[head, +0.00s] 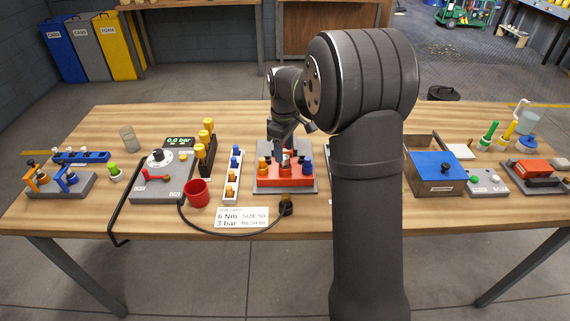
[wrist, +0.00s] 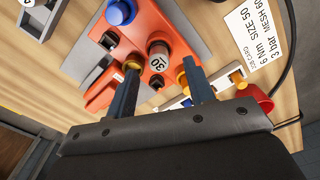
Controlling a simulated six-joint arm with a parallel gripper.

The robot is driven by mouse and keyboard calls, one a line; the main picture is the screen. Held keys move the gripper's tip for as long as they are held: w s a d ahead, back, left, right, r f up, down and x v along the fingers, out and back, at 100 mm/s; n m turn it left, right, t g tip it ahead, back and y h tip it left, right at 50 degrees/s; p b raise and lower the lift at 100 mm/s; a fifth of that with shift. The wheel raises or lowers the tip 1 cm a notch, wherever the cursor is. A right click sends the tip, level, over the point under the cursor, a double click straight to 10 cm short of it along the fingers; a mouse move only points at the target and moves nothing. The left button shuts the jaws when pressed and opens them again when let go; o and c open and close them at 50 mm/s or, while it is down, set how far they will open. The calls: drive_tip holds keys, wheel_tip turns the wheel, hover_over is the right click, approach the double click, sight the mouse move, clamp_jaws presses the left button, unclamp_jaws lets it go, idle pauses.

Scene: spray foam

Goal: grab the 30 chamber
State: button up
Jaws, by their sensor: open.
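The 30 chamber (wrist: 158,48) is a grey and red-brown cylinder with a round end label reading 30. It stands in the red block (head: 285,180), which also shows in the wrist view (wrist: 178,25). My gripper (wrist: 160,68) is open and empty, with its two dark fingers spread to either side of the chamber in the picture. I cannot tell how far the fingertips are above it. In the head view my gripper (head: 280,150) hangs over the block and partly hides the chamber.
A blue-topped piece (head: 307,167) and an orange-topped piece (head: 262,164) flank the chamber on the block. A white rack (head: 230,176) with blue and orange parts and a red cup (head: 196,193) stand to the left. A job card (head: 242,217) lies in front.

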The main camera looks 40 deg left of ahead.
sight(284, 156)
wheel_tip(284, 156, down, 4)
drive_tip(key=shift+d+r, duration=0.1)
drive_tip(key=shift+r, duration=0.05)
clamp_jaws()
drive_tip(key=shift+r, duration=0.2)
